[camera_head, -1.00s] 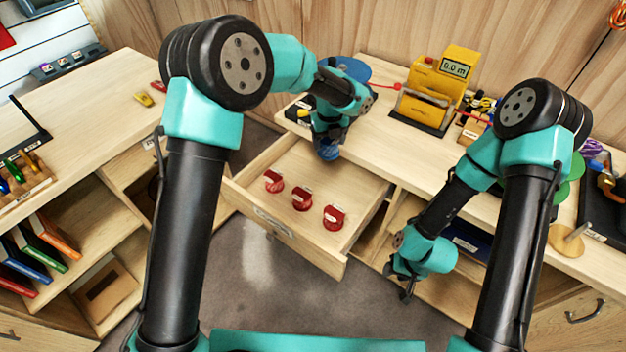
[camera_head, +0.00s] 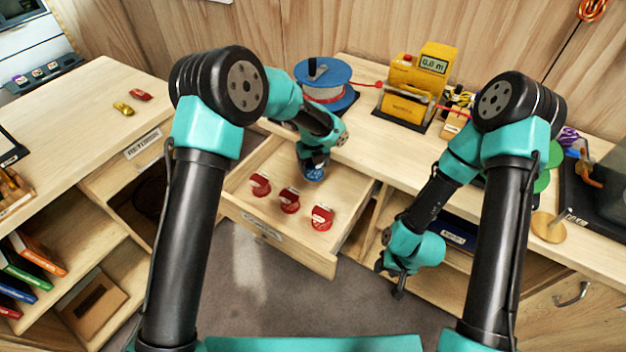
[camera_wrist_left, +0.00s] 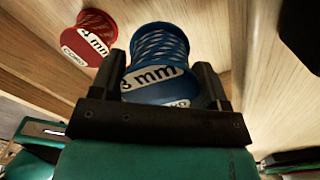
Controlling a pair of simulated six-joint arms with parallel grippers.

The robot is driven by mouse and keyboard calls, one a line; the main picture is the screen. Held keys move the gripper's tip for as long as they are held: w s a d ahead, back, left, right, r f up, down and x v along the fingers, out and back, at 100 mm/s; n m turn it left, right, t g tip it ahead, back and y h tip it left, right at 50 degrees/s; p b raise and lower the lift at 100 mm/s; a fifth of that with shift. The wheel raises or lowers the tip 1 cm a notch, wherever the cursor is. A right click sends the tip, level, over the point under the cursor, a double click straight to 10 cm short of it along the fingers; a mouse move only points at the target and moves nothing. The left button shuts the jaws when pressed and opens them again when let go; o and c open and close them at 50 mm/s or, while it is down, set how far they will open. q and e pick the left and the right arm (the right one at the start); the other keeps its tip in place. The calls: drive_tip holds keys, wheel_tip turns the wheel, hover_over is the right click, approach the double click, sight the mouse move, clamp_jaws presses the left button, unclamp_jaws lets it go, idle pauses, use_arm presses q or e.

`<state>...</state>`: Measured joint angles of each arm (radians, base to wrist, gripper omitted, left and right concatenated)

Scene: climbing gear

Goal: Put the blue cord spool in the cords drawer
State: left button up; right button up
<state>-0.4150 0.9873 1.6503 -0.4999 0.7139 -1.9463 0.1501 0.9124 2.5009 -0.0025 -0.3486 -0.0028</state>
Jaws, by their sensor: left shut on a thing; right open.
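The blue cord spool (camera_head: 314,173) is held in my left gripper (camera_head: 314,166), which is shut on it. In the left wrist view the blue spool (camera_wrist_left: 158,60) shows a "3 mm" label between the two fingers (camera_wrist_left: 165,95). The open drawer (camera_head: 272,235) holds three red cord spools (camera_head: 289,200) in a row. The blue spool is over the back part of this drawer, beside the red ones; I cannot tell if it touches the drawer floor. A red spool (camera_wrist_left: 88,38) also shows in the left wrist view. My right gripper (camera_head: 392,280) is open and empty, in front of the right shelves.
On the bench stand a large blue-rimmed reel (camera_head: 324,85) and a yellow meter (camera_head: 408,85) with red cord running between them. Shelves with coloured binders (camera_head: 35,255) are at the left.

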use_arm(q)
drive_tip(key=shift+f, duration=1.85)
drive_tip(key=shift+f, duration=2.25)
drive_tip(key=shift+f, duration=0.15)
drive_tip(key=o, duration=1)
drive_tip(key=shift+c, duration=0.2)
wheel_tip(320, 180, up, 12)
drive_tip(key=shift+r, duration=0.2)
